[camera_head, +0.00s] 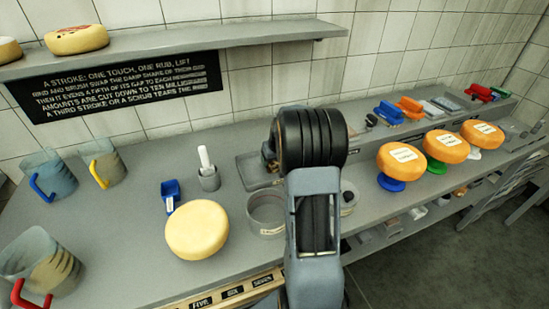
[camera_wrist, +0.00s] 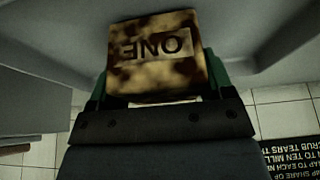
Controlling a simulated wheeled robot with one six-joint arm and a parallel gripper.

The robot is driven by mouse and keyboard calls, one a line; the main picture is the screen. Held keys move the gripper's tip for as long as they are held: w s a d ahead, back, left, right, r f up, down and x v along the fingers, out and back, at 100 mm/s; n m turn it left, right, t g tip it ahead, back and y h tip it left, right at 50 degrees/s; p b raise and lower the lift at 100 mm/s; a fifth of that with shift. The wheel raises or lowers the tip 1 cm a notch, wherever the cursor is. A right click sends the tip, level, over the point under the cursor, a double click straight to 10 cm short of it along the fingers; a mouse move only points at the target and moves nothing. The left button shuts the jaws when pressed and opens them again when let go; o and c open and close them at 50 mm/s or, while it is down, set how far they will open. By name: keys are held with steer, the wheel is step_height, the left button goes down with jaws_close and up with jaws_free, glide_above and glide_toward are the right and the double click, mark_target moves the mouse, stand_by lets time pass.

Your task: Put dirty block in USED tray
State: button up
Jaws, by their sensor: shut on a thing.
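The dirty block (camera_wrist: 155,65), cream with brown stains and a label reading ONE upside down, is in the wrist view. My gripper (camera_wrist: 158,88) is shut on it, with a green finger at each side. Grey surfaces lie behind and around the block; I cannot tell whether it touches them. In the head view my arm hides the gripper and block. A grey tray (camera_head: 246,181) on the counter shows just left of my wrist, partly hidden by it. No USED label is readable.
A pale cheese wheel (camera_head: 197,231), a grey round bowl (camera_head: 266,222), a small grey cup (camera_head: 209,179) and a blue scoop (camera_head: 171,194) stand left of my arm. Jugs with coloured handles are farther left. Orange wheels on coloured stands (camera_head: 402,160) are at right.

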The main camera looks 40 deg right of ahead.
steer(key=shift+f, duration=0.15)
steer(key=shift+f+b, duration=0.15)
steer(key=shift+b, duration=0.15)
steer(key=o, duration=1.1)
steer(key=shift+c, duration=0.2)
steer(key=shift+r+p, duration=0.35)
steer(key=v, duration=1.1)
steer(key=shift+r+b, duration=0.35)
steer(key=shift+r, duration=0.05)
steer(key=shift+s, duration=0.15)
